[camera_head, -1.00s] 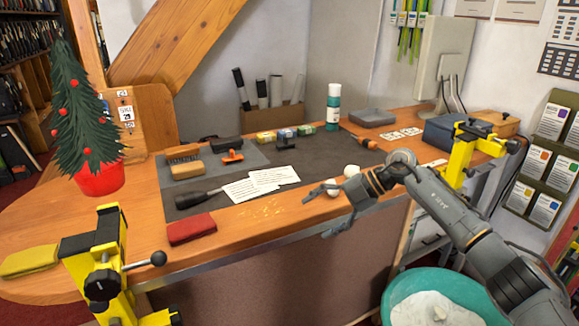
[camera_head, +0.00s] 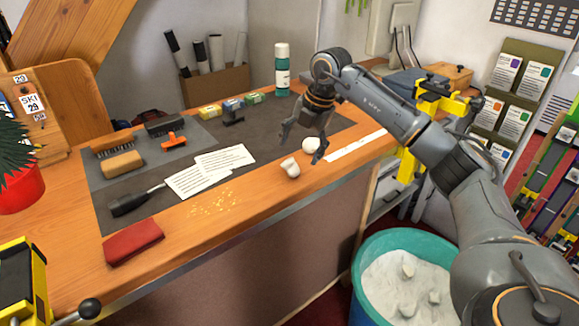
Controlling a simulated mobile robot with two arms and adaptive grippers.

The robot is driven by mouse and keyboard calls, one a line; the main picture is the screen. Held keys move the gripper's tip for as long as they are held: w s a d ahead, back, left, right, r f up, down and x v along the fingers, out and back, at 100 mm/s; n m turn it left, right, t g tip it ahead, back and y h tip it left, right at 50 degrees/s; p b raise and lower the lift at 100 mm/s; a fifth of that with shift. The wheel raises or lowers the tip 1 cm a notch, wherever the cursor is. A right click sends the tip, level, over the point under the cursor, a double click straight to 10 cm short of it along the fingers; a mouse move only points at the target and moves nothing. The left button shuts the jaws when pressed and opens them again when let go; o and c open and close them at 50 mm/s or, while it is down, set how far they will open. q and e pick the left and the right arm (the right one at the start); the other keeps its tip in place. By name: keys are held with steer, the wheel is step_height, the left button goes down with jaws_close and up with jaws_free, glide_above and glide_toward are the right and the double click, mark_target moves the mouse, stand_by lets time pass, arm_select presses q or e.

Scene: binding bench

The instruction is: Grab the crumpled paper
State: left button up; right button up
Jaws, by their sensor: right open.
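Two white crumpled papers lie near the front edge of the bench. One crumpled paper (camera_head: 290,167) is nearer the edge, on the wood by the dark mat. The other crumpled paper (camera_head: 309,145) is just behind it to the right, partly covered by a finger of my right gripper. My right gripper (camera_head: 302,146) points down with its fingers spread, over and around the rear paper. Whether a finger touches either paper cannot be told. My left gripper is out of view.
Printed cards (camera_head: 212,170), a screwdriver-like tool (camera_head: 130,202) and a red pad (camera_head: 133,242) lie to the left. A teal bin (camera_head: 365,262) with white crumpled pieces stands below the bench front.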

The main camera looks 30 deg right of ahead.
mark_target(293, 160)
steer(key=shift+w+a+f, duration=0.15)
steer(key=shift+f, duration=0.4)
steer(key=p+x, duration=0.1)
steer(key=x, duration=0.2)
steer(key=shift+w+a+f, duration=0.15)
steer(key=shift+f, duration=0.1)
steer(key=shift+w+f, duration=0.1)
steer(key=shift+f, duration=0.2)
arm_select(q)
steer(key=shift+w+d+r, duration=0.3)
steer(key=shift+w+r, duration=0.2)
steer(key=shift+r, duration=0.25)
arm_select(e)
steer(key=shift+c, duration=0.5)
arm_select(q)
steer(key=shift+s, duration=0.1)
arm_select(e)
steer(key=c, duration=0.7)
